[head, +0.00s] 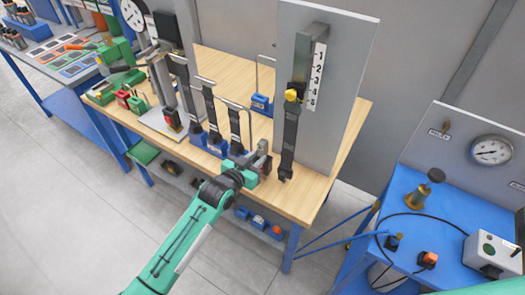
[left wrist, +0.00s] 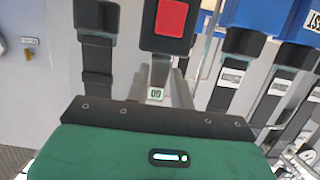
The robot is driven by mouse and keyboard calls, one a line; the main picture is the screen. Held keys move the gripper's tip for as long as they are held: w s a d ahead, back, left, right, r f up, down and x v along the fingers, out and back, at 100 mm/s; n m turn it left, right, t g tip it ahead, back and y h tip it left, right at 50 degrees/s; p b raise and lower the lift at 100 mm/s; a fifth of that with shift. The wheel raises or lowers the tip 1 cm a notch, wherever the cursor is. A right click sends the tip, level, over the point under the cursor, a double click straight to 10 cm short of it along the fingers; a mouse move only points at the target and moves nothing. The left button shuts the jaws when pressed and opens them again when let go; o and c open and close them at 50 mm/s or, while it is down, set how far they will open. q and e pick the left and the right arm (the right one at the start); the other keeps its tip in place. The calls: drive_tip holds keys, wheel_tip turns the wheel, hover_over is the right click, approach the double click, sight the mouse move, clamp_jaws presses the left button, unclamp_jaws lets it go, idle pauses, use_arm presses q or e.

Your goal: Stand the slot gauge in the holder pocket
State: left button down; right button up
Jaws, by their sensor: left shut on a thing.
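My left gripper (head: 258,162) reaches over the front of the wooden bench and is shut on a small grey piece, which I take to be the slot gauge. In the left wrist view a narrow grey metal piece with a small white label (left wrist: 155,94) stands just beyond the dark front plate of the gripper. The gripper hides most of its grip on it. Blue blocks (head: 215,148) stand on the bench left of the gripper, and another blue block (head: 260,104) stands behind. I cannot tell which one has the holder pocket. My right gripper is not in view.
A tall grey panel (head: 345,75) with a numbered scale (head: 317,75) and a hanging black strap (head: 289,140) stands right of the gripper. Black straps and a red-faced buckle (head: 172,119) stand to the left. A blue gauge table (head: 405,205) is at the right.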

use_arm(q)
drive_tip(key=shift+r+p, duration=1.1)
drive_tip(key=shift+r, duration=0.2)
drive_tip(key=shift+r+p, duration=0.85)
drive_tip(key=shift+r, duration=0.2)
drive_tip(key=shift+r+p, duration=0.45)
drive_tip(key=shift+r, duration=0.1)
drive_tip(key=p, duration=0.3)
approach(261, 144)
drive_tip(key=shift+w+d+f, duration=0.2)
drive_tip(key=shift+f, duration=0.15)
